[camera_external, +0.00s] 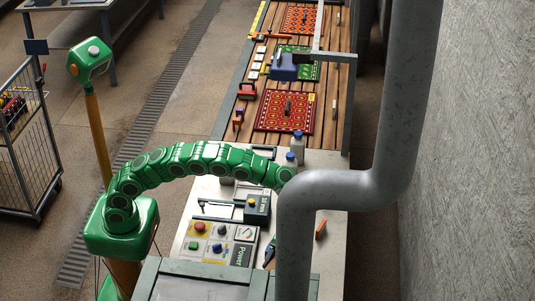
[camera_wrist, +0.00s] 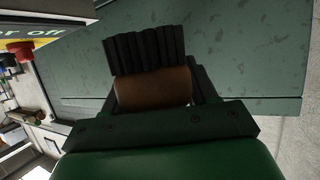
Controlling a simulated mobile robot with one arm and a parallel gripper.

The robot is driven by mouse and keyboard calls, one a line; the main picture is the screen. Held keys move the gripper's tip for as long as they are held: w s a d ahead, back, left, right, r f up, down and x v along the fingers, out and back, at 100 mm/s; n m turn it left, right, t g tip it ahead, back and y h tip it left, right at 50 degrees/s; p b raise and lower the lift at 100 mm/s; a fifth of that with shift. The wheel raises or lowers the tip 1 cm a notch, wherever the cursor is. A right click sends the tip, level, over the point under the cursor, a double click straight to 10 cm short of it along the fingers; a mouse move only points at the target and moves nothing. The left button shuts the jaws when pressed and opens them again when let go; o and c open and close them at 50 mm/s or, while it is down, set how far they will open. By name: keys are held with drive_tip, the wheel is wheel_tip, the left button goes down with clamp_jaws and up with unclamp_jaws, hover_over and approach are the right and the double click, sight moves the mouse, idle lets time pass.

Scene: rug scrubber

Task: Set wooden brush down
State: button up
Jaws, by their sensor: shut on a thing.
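The wooden brush (camera_wrist: 153,87) shows in the wrist view, with a brown wooden body and a row of black bristles (camera_wrist: 146,50) facing away from me. My gripper (camera_wrist: 154,92) is shut on its wooden body, with a dark finger at each side. A grey-green, worn surface (camera_wrist: 240,55) lies beyond the brush. I cannot tell whether the bristles touch it. In the external view my green arm runs right and passes behind a thick grey pipe, so my gripper and the brush are hidden there.
The grey pipe (camera_external: 298,225) stands in front of the bench (camera_external: 325,255). A control panel (camera_external: 213,240) with buttons and a dark box (camera_external: 257,209) stand on the bench, with bottles (camera_external: 297,148) behind. A red patterned rug (camera_external: 285,111) lies on wooden slats farther back.

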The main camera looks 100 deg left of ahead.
drive_tip(key=shift+s+a+f+m+g, duration=0.3)
drive_tip(key=shift+s+a+f+g, duration=0.1)
drive_tip(key=shift+s+f, duration=0.15)
drive_tip(key=shift+f, duration=3.3)
drive_tip(key=shift+f, duration=0.15)
